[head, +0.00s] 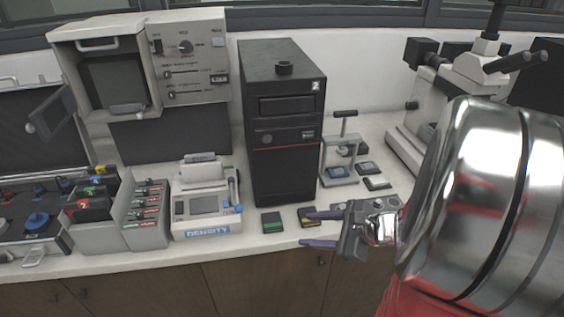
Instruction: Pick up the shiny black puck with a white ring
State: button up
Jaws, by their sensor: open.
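I cannot make out a shiny black puck with a white ring for certain in the head view. My gripper (318,230) is at the front right of the counter, pointing left. Its two purple-tipped fingers are apart with nothing between them. It is near the counter's front edge, beside a dark cartridge with a yellow mark (307,216). My arm hides the right part of the counter.
A small hand press (341,150) stands right of the tower, with small flat pieces beside it. A microscope-like device (440,100) is behind my arm. A green-marked cartridge (272,222), a density meter (205,200) and grey bins (115,218) line the counter leftward.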

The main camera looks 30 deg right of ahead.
jog(key=s+d+f+m+t+h, duration=0.1)
jog(key=s+d+f+m+h, duration=0.1)
jog(key=d+m, duration=0.3)
jog(key=s+d+f+m+t+h, duration=0.2)
jog(key=d+m+h, duration=0.2)
jog(key=d, duration=0.7)
jog(key=m, duration=0.2)
jog(key=shift+s+d+m+t, duration=0.15)
jog(key=shift+d+m+t, duration=0.15)
send_near(343, 207)
jog(key=x, duration=0.3)
jog(key=shift+a, duration=0.25)
jog(key=shift+f, duration=0.1)
jog(key=shift+w, duration=0.2)
jog(key=shift+d+x, duration=0.15)
jog(key=shift+x, duration=1.15)
jog(key=shift+d+x, duration=0.15)
jog(key=shift+x, duration=1.15)
